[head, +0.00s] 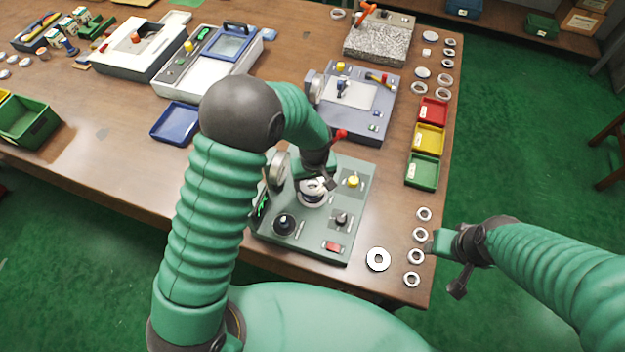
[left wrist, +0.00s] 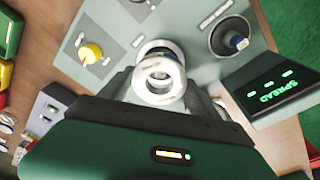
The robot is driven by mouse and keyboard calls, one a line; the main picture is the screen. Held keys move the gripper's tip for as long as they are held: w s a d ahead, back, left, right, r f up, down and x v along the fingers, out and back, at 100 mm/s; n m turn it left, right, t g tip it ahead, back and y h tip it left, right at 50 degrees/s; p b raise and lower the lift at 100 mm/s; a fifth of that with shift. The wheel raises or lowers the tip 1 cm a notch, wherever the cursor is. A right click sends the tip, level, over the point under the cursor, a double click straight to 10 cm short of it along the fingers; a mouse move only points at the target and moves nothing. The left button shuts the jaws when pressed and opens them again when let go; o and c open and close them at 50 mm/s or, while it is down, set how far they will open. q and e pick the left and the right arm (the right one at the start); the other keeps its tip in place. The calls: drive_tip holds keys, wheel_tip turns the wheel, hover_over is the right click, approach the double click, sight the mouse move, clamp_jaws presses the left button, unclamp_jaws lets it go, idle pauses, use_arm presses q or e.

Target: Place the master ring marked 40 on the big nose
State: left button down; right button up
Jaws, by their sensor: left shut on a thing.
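My left gripper (head: 318,181) is over the middle of the green-grey gauge unit (head: 318,239). It is shut on a pale metal ring (left wrist: 160,76), which sits between its fingers in the left wrist view. The ring is right above a round metal seat on the unit, and another pale rim (left wrist: 154,46) shows behind it. I cannot tell whether the ring touches the seat or is around a nose. No number on it is readable. My right gripper (head: 449,265) hangs off the table's right edge, and its fingers are unclear.
Red, yellow and green trays (head: 423,172) stand beyond. A blue tray (head: 176,122) is left.

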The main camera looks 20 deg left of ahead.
sight(313, 188)
use_arm(q)
drive_tip(key=shift+f, duration=0.15)
drive_tip(key=shift+f+b, duration=0.65)
drive_tip(key=shift+f, duration=0.05)
drive_tip(key=shift+f, duration=0.35)
drive_tip(key=shift+f+b, duration=0.95)
drive_tip(key=shift+f, duration=0.15)
drive_tip(key=shift+c, duration=0.3)
unclamp_jaws()
wheel_tip(313, 188, up, 17)
drive_tip(key=s, duration=0.1)
drive_tip(key=shift+s+d+b, duration=0.3)
drive_tip(key=shift+s+d, duration=0.05)
drive_tip(key=shift+d, duration=0.1)
drive_tip(key=shift+f, duration=0.15)
